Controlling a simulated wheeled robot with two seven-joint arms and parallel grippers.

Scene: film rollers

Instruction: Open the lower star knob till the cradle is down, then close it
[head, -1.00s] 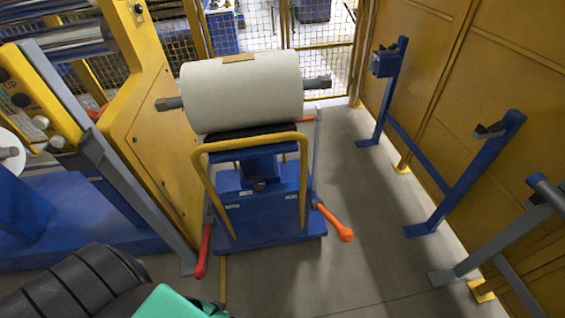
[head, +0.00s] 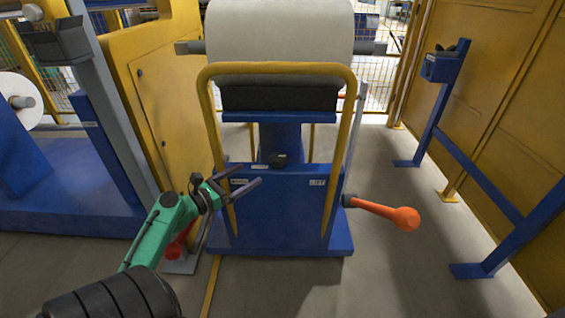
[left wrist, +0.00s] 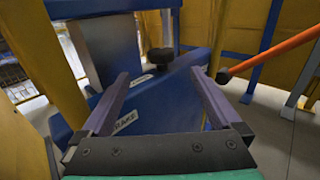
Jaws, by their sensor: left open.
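A dark star knob (head: 278,160) sits on the front of the blue cart (head: 290,240), below the cradle. In the left wrist view the knob (left wrist: 160,57) shows ahead, between and beyond the fingertips. My left gripper (head: 247,174) is open and empty, in front of the cart's left front, left of the knob and apart from it. Its two fingers (left wrist: 161,74) point toward the cart's front. The cradle (head: 280,97) has a dark pad under a large pale roll (head: 280,30). I cannot tell whether roll and cradle touch. My right gripper is not in view.
A yellow hoop handle (head: 275,69) rises around the cart's front. An orange lever (head: 385,212) sticks out right, and a red lever (head: 175,250) lies partly behind my left arm. Blue stands (head: 445,130) line the yellow wall.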

